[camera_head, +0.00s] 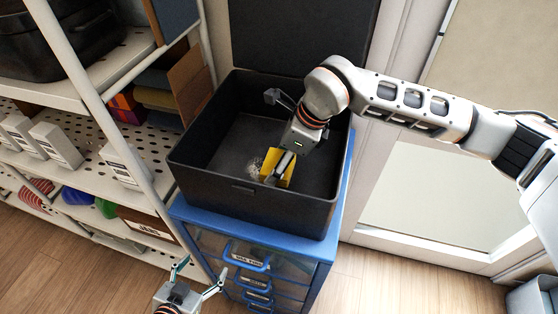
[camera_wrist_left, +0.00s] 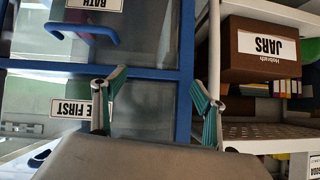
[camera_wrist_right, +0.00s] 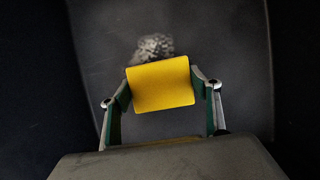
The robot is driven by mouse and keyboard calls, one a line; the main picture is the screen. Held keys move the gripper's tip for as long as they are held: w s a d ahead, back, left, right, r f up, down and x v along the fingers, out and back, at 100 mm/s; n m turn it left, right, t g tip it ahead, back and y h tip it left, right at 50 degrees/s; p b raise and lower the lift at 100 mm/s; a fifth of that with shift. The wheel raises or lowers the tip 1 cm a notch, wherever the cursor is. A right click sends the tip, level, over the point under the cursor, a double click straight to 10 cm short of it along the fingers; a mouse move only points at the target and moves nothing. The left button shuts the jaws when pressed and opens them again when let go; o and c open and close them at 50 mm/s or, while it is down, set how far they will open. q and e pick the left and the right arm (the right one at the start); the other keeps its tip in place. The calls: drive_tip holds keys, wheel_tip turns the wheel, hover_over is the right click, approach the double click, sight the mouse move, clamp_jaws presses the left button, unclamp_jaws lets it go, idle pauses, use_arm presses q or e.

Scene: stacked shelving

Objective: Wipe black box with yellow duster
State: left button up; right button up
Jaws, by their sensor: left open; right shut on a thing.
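The black box (camera_head: 320,212) stands open on a blue drawer unit, with its lid raised at the back. My right gripper (camera_head: 283,166) reaches down inside it and is shut on the yellow duster (camera_head: 269,162). In the right wrist view the duster (camera_wrist_right: 161,84) sits between the two fingers, close to the box floor. A pale, speckled patch of dirt (camera_wrist_right: 155,46) lies on the floor just beyond the duster; it also shows in the head view (camera_head: 254,167), left of the duster. My left gripper (camera_head: 199,275) is open and empty, low in front of the drawer unit.
The blue drawer unit (camera_head: 185,211) has several labelled drawers. At the left, a white shelf rack (camera_head: 92,88) holds boxes, including a brown JARS box (camera_wrist_left: 258,52). A glazed door or window (camera_head: 430,195) is at the right.

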sight(270, 155)
drive_tip(key=shift+s+a+f, duration=0.1)
drive_tip(key=shift+s+a, duration=0.4)
drive_tip(key=shift+s, duration=0.15)
drive_tip(key=shift+s+a, duration=0.6)
drive_tip(key=shift+s, duration=0.15)
drive_tip(key=shift+w+d+b, duration=0.3)
drive_tip(key=shift+w+d, duration=1)
drive_tip(key=shift+w, duration=0.3)
drive_tip(key=shift+s+a, duration=0.25)
drive_tip(key=shift+a, duration=0.8)
drive_tip(key=shift+s+a, duration=0.2)
drive_tip(key=shift+a, duration=0.6)
drive_tip(key=shift+s+a, duration=0.2)
drive_tip(key=shift+a, duration=0.55)
drive_tip(key=shift+w+d+b, duration=0.35)
drive_tip(key=shift+w+d, duration=0.35)
drive_tip(key=shift+w, duration=0.1)
drive_tip(key=shift+w+d, duration=0.6)
drive_tip(key=shift+w, duration=0.15)
drive_tip(key=shift+s+a, duration=0.6)
drive_tip(key=shift+s, duration=0.2)
drive_tip(key=shift+s+a, duration=0.7)
drive_tip(key=shift+s, duration=0.1)
